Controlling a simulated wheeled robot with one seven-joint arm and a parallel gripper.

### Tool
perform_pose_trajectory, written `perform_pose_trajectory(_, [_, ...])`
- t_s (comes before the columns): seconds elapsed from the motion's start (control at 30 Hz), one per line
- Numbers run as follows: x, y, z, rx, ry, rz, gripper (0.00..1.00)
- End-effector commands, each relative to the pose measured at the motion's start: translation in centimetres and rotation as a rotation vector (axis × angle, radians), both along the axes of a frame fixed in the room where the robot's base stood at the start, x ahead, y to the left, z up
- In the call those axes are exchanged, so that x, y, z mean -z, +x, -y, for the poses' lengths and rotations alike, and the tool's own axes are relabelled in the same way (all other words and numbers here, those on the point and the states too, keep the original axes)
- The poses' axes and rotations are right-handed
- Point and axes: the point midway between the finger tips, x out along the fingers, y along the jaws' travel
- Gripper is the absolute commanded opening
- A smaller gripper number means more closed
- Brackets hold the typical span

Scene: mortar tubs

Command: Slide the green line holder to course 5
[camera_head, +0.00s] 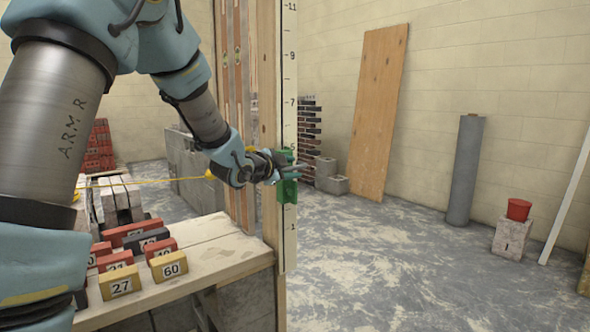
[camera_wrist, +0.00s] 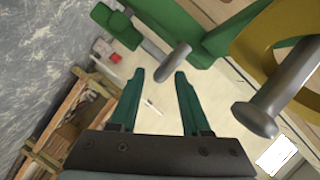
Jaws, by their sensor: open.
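The green line holder (camera_head: 288,192) sits on the white numbered staff (camera_head: 290,122), its upper part just below the mark 5 and its body over where 3 would be. My gripper (camera_head: 277,170) is at the holder, partly covering it. In the wrist view the gripper's two teal fingers (camera_wrist: 160,75) are open with nothing clamped. The green holder (camera_wrist: 205,45) fills the top of that view, and a grey peg (camera_wrist: 175,62) points into the gap between the fingertips. Whether they touch cannot be told.
A bench (camera_head: 215,250) left of the staff carries numbered blocks, including yellow block 60 (camera_head: 169,266). A yellow line (camera_head: 150,181) runs above the bench. In the wrist view a second grey peg (camera_wrist: 270,108) stands by a yellow part (camera_wrist: 280,45). Open floor lies right of the staff.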

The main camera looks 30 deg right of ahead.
Motion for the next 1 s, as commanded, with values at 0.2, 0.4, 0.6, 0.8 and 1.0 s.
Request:
perform_pose_trajectory(0.2, [-1.0,-2.2,-3.9,-0.002,0.001,0.002,0.47])
perform_pose_trajectory(0.4, [-1.6,-3.7,-6.3,-0.002,0.001,0.001,0.47])
perform_pose_trajectory(0.6, [-1.8,-4.3,-7.1,-0.001,0.001,-0.001,0.47])
perform_pose_trajectory(0.8, [-1.8,-4.2,-7.1,-0.001,0.001,-0.001,0.47])
perform_pose_trajectory(1.0, [-1.8,-4.2,-7.1,-0.001,0.001,-0.001,0.47])
